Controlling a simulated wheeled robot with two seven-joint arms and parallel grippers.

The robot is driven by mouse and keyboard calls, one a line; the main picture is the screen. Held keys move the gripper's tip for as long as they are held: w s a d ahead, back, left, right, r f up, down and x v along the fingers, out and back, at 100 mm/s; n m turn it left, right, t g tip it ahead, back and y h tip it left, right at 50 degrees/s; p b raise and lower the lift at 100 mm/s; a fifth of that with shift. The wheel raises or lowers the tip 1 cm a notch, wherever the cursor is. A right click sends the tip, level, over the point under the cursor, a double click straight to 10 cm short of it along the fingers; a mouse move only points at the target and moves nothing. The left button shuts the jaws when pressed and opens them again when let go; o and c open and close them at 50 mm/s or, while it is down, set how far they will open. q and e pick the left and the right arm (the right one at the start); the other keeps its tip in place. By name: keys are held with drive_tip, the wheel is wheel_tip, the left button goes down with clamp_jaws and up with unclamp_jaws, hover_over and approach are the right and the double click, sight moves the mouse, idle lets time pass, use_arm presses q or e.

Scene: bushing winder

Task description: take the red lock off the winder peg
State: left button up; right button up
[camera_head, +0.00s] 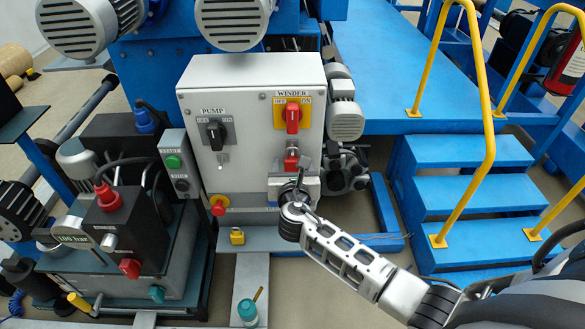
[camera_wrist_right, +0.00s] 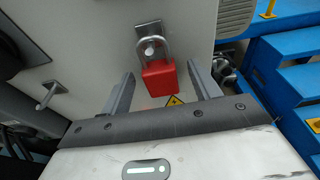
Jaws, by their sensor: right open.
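The red lock (camera_wrist_right: 159,79) hangs by its metal shackle around the winder peg (camera_wrist_right: 150,48) on the front of the grey control box (camera_head: 250,75). In the head view the lock (camera_head: 291,161) shows below the red and yellow winder switch (camera_head: 292,114). My right gripper (camera_wrist_right: 158,93) is open. Its two fingers stand apart on the left and right of the lock, with gaps to it. In the head view my right gripper (camera_head: 296,186) is just below the lock, in front of the box. My left gripper is not in view.
The pump switch (camera_head: 215,134) and its bare peg (camera_head: 222,158) are left on the box. Blue steps (camera_head: 465,190) with yellow rails (camera_head: 486,110) are at the right.

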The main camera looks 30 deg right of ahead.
drive_tip(key=shift+w+d+f, duration=0.1)
drive_tip(key=shift+w+d, duration=0.05)
drive_tip(key=shift+w, duration=0.15)
drive_tip(key=c, duration=1.1)
drive_tip(key=shift+r, duration=0.2)
drive_tip(key=shift+r+p, duration=0.6)
drive_tip(key=shift+p, duration=0.25)
